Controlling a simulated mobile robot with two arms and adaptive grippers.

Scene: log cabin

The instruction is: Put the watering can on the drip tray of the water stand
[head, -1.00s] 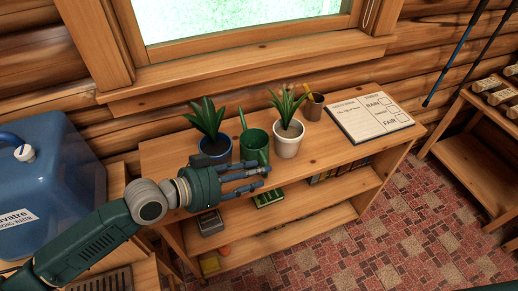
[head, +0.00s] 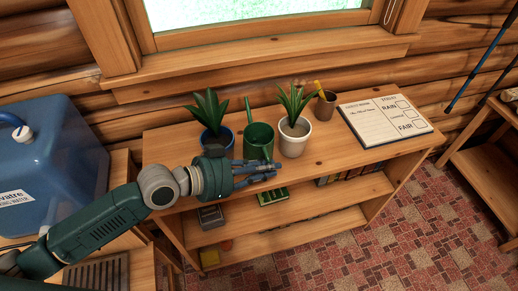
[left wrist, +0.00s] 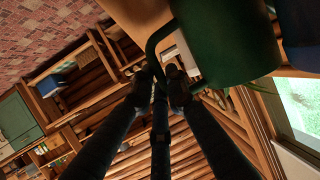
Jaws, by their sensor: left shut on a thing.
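The green watering can (head: 259,146) stands upright on the wooden shelf top, between two potted plants, its spout pointing up. In the left wrist view the can (left wrist: 226,40) is large at the upper right, with its handle loop at the fingertips. My left gripper (head: 276,170) is at the shelf's front edge, in front of the can, shut on its handle; the fingertips also show in the left wrist view (left wrist: 160,84). The water stand's slatted drip tray (head: 98,274) is at the lower left, partly behind my left arm. My right gripper is out of view.
A plant in a blue pot (head: 216,142) stands close left of the can and one in a white pot (head: 293,141) close right. A brown cup (head: 326,105) and a weather board (head: 384,120) are farther right. A blue water container (head: 45,160) stands at left.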

